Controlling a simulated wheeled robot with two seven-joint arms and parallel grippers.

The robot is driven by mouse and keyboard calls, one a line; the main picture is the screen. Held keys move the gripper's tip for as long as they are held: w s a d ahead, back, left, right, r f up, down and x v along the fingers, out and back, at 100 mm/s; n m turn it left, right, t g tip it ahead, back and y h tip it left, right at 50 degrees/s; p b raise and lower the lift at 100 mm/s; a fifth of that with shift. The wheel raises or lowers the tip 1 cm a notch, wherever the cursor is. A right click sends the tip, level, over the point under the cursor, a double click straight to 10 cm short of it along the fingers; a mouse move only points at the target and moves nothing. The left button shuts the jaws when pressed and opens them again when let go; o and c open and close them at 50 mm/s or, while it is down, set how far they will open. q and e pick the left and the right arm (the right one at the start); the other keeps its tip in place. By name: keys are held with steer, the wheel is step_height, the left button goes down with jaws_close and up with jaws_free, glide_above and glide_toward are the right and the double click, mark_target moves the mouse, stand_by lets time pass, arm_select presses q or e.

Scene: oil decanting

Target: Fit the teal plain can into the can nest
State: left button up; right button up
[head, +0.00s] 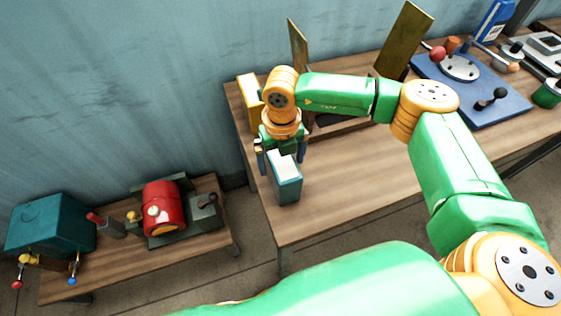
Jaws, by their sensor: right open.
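A teal can (288,188) with a pale top stands near the left front edge of the wooden table. My right gripper (281,157) points down over it with its fingers apart, one to each side of the can's upper part. I cannot tell whether either finger touches the can. A low brown tray-like frame (345,127) lies partly hidden behind my right arm; I cannot tell whether it is the can nest. My left gripper is out of view.
A yellow can (250,88) stands behind the gripper. Upright boards (404,38) rise at the back. A blue plate with knobs (467,93) lies to the right. A lower table (118,262) holds a teal tank (50,222) and red drum (164,209). The table's middle front is clear.

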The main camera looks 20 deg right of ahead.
step_height(320, 180, down, 2)
steer(key=shift+w+f, duration=0.25)
jaws_close()
stand_by(0.3)
